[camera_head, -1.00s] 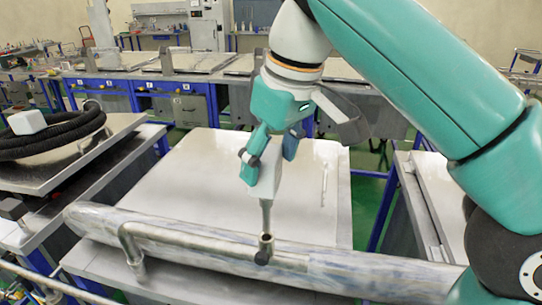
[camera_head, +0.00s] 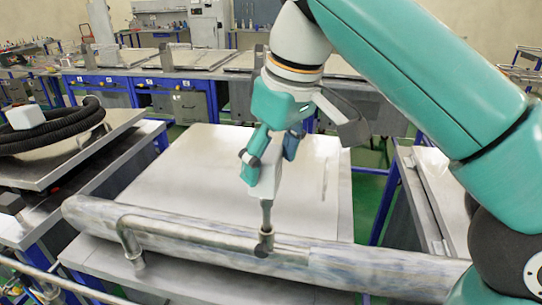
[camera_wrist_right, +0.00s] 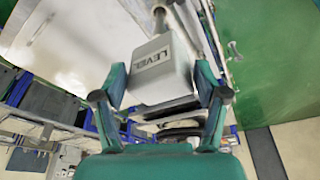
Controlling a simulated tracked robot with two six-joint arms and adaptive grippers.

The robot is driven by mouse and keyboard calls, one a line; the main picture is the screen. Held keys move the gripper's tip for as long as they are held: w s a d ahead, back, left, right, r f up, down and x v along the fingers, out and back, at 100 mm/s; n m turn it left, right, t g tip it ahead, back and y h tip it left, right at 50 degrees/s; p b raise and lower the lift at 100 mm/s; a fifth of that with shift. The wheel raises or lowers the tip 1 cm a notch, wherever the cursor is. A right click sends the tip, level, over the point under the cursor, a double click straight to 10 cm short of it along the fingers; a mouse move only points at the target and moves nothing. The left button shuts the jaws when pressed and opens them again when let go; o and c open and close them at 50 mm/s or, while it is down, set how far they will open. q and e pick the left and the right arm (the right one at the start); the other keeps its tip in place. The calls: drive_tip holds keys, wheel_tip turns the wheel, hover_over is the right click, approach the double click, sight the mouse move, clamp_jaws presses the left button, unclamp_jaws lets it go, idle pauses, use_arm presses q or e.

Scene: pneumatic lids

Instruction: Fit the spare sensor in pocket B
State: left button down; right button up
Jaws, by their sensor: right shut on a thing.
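My right gripper (camera_head: 268,165) is shut on the spare sensor (camera_head: 264,182), a white box with a thin metal rod pointing down. In the right wrist view the sensor (camera_wrist_right: 160,72) sits between both fingers and reads "LEVEL". The rod's lower end meets a short upright socket (camera_head: 266,243) on a thin side pipe along the big grey pipe (camera_head: 350,262). How far the rod is inside the socket I cannot tell. No pocket letter is readable. My left gripper is not in view.
A pale table top (camera_head: 185,180) lies behind the pipe, mostly clear. A coiled black hose (camera_head: 75,135) and a white block (camera_head: 25,117) lie on the left bench. Several benches stand behind.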

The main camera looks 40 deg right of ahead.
drive_tip(key=shift+f+b, duration=1.2)
drive_tip(key=shift+f, duration=0.3)
drive_tip(key=o, duration=1.2)
drive_tip(key=p+v, duration=0.5)
drive_tip(key=shift+r, duration=0.2)
drive_tip(key=shift+v, duration=0.8)
drive_tip(key=shift+s, duration=0.1)
